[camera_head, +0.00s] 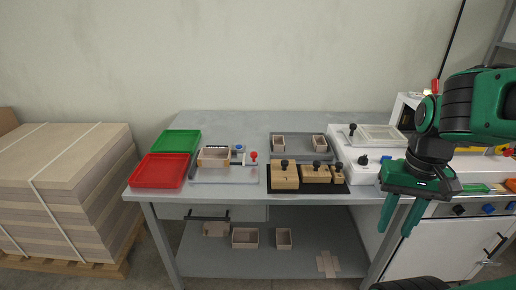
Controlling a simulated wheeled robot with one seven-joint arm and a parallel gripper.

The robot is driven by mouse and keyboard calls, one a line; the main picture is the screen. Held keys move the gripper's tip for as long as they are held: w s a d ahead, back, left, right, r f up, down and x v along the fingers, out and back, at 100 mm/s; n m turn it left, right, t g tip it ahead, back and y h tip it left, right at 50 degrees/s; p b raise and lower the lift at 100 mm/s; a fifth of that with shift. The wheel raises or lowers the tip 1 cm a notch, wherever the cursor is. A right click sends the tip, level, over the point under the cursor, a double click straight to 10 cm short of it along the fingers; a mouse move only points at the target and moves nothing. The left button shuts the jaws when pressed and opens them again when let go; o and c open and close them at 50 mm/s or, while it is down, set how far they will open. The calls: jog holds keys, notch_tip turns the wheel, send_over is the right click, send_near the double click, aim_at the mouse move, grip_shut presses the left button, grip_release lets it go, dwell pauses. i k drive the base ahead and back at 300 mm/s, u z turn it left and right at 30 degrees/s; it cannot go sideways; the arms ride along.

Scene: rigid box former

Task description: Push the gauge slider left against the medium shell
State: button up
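An open cardboard-coloured shell (213,158), which I take as the medium shell, sits on a grey gauge plate (225,177) left of the table's middle. Just right of it stands a small grey-white block with a blue top (239,150), likely the gauge slider. Whether it touches the shell is too small to tell. A red-knobbed lever (253,156) is at the plate's right end. My gripper (396,231) hangs at the right with its two green fingers pointing down, open and empty, well away from the gauge.
A red tray (160,185) and a green tray (176,151) lie left of the gauge. Wooden blocks with black knobs (285,178) stand on a black mat right of it. A grey tray (299,155) holds two small shells behind them. A white machine (355,160) is at right.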

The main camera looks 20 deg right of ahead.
aim_at(254, 155)
jog(key=i, duration=0.95)
jog(key=u, duration=0.05)
